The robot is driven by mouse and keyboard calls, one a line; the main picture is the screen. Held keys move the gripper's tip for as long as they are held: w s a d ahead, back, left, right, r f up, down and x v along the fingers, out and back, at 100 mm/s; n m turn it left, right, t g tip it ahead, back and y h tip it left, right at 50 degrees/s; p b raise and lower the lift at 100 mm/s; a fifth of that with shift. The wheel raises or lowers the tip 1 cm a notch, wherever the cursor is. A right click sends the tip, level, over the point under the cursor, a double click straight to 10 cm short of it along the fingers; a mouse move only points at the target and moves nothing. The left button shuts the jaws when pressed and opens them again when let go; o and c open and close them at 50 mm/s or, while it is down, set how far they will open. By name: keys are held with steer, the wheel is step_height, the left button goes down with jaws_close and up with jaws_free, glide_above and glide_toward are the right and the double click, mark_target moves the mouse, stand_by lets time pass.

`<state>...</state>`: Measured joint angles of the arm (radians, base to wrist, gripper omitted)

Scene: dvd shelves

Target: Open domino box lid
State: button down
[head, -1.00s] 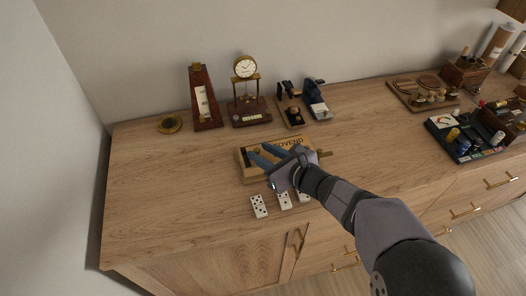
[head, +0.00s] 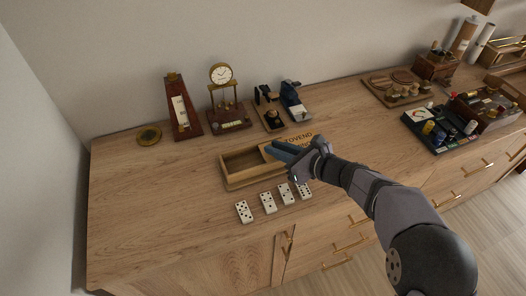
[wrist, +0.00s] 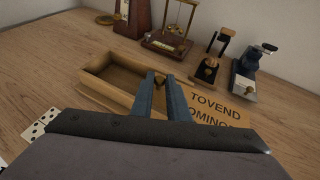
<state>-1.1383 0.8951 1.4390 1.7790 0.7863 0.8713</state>
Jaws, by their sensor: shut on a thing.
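The domino box (head: 243,163) is a pale wooden tray on the cabinet top, its left part uncovered and dark inside. It also shows in the wrist view (wrist: 107,95), and no dominoes are visible in the part I see. The lid (head: 299,137), lettered TOVEND, is slid to the right and sticks out past the box. It also shows in the wrist view (wrist: 216,108). My gripper (head: 268,149) reaches in from the right over the box, and its blue fingers (wrist: 162,79) are shut at the lid's left end. The fingers and hand hide part of the lid.
Several white dominoes (head: 268,203) lie in a row in front of the box. A metronome (head: 183,106), a clock (head: 228,100) and small stands (head: 268,108) are behind it.

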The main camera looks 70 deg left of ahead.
steer(key=c, duration=1.8)
jaws_free()
steer(key=shift+o, duration=0.2)
steer(key=b+v, duration=0.2)
steer(key=v, duration=0.5)
steer(key=shift+d+r, duration=0.15)
